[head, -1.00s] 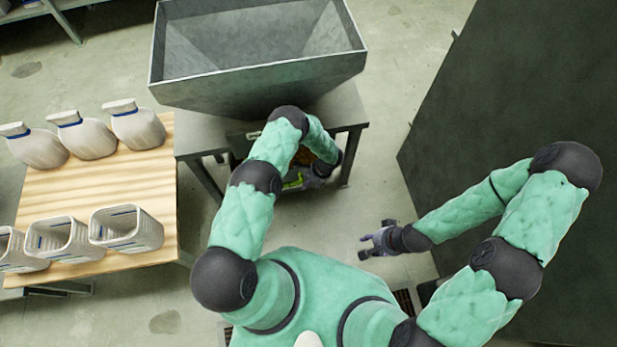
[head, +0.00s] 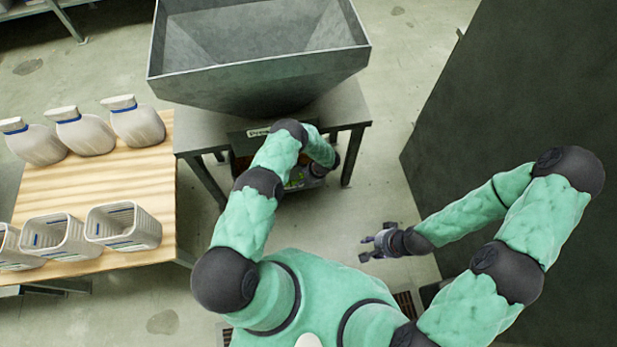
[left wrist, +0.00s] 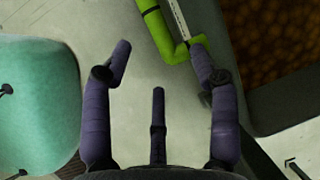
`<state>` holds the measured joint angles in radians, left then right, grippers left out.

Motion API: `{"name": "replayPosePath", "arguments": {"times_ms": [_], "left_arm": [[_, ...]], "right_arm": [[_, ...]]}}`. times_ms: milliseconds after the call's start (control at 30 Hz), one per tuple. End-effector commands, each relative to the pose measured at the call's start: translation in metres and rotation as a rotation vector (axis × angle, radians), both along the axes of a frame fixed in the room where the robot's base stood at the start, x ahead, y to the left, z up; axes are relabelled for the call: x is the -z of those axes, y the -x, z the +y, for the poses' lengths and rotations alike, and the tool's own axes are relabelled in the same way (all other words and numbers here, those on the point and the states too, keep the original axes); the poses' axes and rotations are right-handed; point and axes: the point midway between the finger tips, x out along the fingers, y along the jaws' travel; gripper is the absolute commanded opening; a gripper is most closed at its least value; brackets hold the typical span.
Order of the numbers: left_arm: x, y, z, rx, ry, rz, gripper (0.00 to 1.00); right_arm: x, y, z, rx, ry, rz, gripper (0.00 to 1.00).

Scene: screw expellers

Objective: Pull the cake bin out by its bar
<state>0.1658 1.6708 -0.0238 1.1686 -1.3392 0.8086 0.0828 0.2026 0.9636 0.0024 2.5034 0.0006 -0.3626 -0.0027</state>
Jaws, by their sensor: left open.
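The cake bin (left wrist: 225,35) is at the right of the left wrist view, a grey-walled box with brown grainy cake (left wrist: 275,45) inside. Its bright green bar (left wrist: 155,25) runs along its near side, with a bend at the lower end. My left gripper (left wrist: 160,62) is open. Its right finger is by the bar's bent end; I cannot tell whether they touch. In the head view the left gripper (head: 308,177) is under the hopper table, and my arm hides most of the bin. My right gripper (head: 376,243) is open and empty over the floor.
A metal hopper (head: 260,85) stands on a grey table (head: 345,105) above the bin. A wooden table (head: 100,185) at left holds white jugs (head: 85,133) and baskets (head: 125,225). A large dark panel (head: 490,110) stands at right. The floor between is clear.

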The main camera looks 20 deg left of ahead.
Motion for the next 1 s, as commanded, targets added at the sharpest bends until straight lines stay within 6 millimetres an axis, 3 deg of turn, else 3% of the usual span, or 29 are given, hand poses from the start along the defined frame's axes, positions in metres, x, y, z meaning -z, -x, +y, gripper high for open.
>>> {"name": "replayPosePath", "arguments": {"times_ms": [100, 300, 800, 1000], "left_arm": [[0.022, 0.002, 0.008, -0.001, 0.0, 0.001, 0.6], [0.042, 0.002, 0.018, -0.001, 0.0, 0.0, 0.6], [0.049, 0.003, 0.023, 0.0, 0.001, -0.001, 0.6], [0.049, 0.003, 0.023, 0.0, 0.001, -0.001, 0.04]], "right_arm": [[0.011, 0.0, 0.0, 0.0, 0.0, 0.0, 0.39], [0.021, 0.0, 0.0, 0.0, 0.0, 0.0, 0.39], [0.023, 0.0, 0.0, 0.0, 0.0, 0.0, 0.39], [0.023, 0.0, 0.0, 0.0, 0.0, 0.0, 0.39]]}}
